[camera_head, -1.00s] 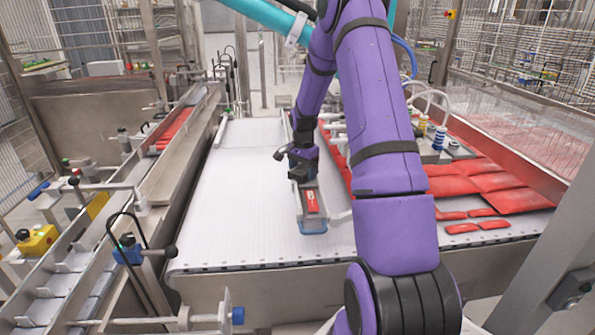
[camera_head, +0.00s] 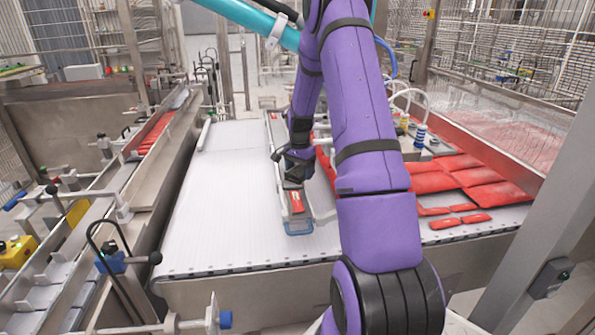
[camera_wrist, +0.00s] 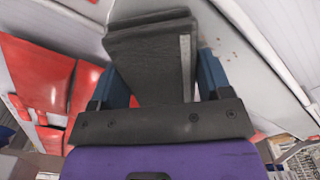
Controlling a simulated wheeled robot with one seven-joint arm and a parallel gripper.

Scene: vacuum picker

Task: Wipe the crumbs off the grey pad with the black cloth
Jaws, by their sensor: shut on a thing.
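My gripper (camera_head: 297,165) is over the long grey pad (camera_head: 298,217), which lies lengthwise on the white belt. In the wrist view my gripper (camera_wrist: 155,80) has its blue fingers shut on the folded black cloth (camera_wrist: 150,55). The cloth hangs out past the fingers. The grey pad (camera_wrist: 215,20) passes beside and behind the cloth there. A few small dark crumbs (camera_wrist: 234,43) show on it to the right of the cloth. Whether the cloth touches the pad I cannot tell. The crumbs are too small to make out in the head view.
A small red packet (camera_head: 296,202) lies at the pad's near end. Several red packs (camera_head: 460,175) lie on the right of the belt. Hoses and blue-topped fittings (camera_head: 421,135) stand behind them. The white belt (camera_head: 220,190) left of the pad is clear.

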